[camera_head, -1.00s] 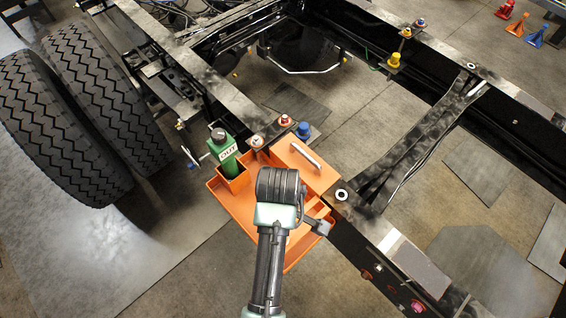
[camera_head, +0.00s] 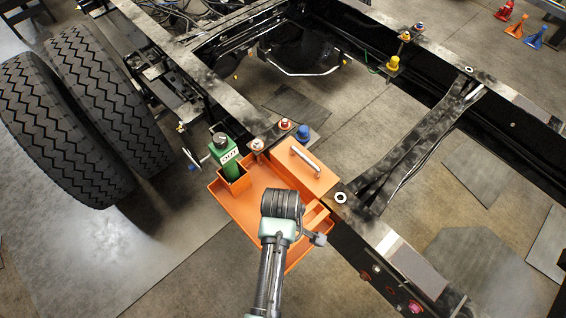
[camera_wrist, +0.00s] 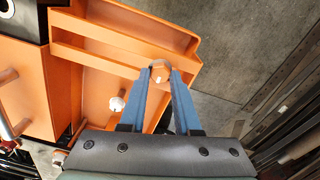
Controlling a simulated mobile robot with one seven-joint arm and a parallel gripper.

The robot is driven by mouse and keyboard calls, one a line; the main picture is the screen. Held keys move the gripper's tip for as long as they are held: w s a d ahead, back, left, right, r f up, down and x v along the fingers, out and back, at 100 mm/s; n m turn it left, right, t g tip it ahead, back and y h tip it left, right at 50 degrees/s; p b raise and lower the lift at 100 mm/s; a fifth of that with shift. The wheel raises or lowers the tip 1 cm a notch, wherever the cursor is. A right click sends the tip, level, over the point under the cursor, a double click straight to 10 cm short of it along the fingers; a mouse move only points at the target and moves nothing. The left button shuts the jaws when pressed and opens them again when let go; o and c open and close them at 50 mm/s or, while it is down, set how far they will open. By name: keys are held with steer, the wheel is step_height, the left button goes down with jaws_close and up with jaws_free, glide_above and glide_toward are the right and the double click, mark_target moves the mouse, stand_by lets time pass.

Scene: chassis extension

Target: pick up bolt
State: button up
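In the wrist view, a small bolt (camera_wrist: 160,72) with an orange-looking head sits between the two fingertips of my gripper (camera_wrist: 161,76). The blue fingers stand apart on either side of it, close to its edges; whether they press on it is not clear. A second, pale bolt (camera_wrist: 117,104) lies on the orange tray (camera_wrist: 100,83), left of the left finger. In the head view, my wrist and arm hover over the tray's right part (camera_head: 240,215), and they hide the fingers and bolts there.
An orange box with a silver handle (camera_head: 305,158) and a green bottle (camera_head: 228,165) stand at the tray. A cross-beam (camera_head: 420,140) is to the right. Large tires (camera_head: 75,110) stand left.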

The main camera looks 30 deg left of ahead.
jaws_close()
